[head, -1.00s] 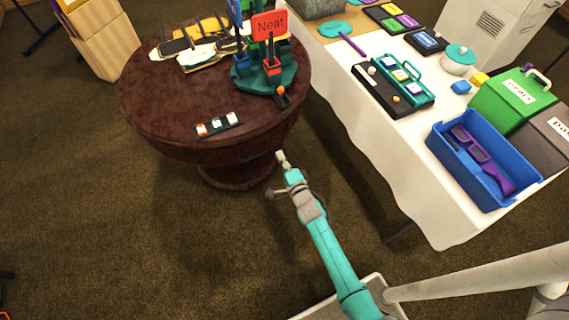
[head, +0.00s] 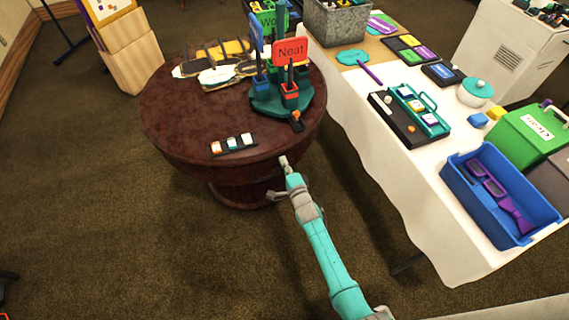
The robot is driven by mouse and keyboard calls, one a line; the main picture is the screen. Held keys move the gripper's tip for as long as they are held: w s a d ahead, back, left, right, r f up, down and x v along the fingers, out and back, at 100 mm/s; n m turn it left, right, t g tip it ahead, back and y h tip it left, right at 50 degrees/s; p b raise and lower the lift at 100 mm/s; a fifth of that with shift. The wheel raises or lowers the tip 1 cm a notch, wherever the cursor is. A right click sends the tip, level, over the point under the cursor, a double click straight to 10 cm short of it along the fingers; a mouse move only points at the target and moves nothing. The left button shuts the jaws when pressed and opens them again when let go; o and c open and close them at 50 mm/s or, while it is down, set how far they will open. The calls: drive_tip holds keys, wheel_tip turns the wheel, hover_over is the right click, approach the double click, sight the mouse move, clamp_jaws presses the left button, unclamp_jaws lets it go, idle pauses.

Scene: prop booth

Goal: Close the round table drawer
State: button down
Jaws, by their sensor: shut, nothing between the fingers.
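The round table (head: 185,122) is dark reddish-brown with a mottled top and a thick pedestal, left of centre in the head view. Its side (head: 215,172) looks like a continuous dark band. I cannot make out a drawer front, handle or gap, so whether the drawer is open does not show. My gripper (head: 284,161) is shut and empty at the end of my teal arm. In the picture it is at the table's front right edge; whether it touches the table I cannot tell.
A white-clothed table (head: 375,140) with a blue bin (head: 461,198) stands to the right. Carpet in front is clear.

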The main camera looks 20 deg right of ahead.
drive_tip(key=shift+w, duration=0.1)
drive_tip(key=shift+w+r, duration=0.15)
drive_tip(key=shift+w, duration=0.95)
drive_tip(key=shift+r, duration=0.1)
drive_tip(key=s, duration=0.8)
drive_tip(key=shift+s+f, duration=0.25)
drive_tip(key=shift+f, duration=0.05)
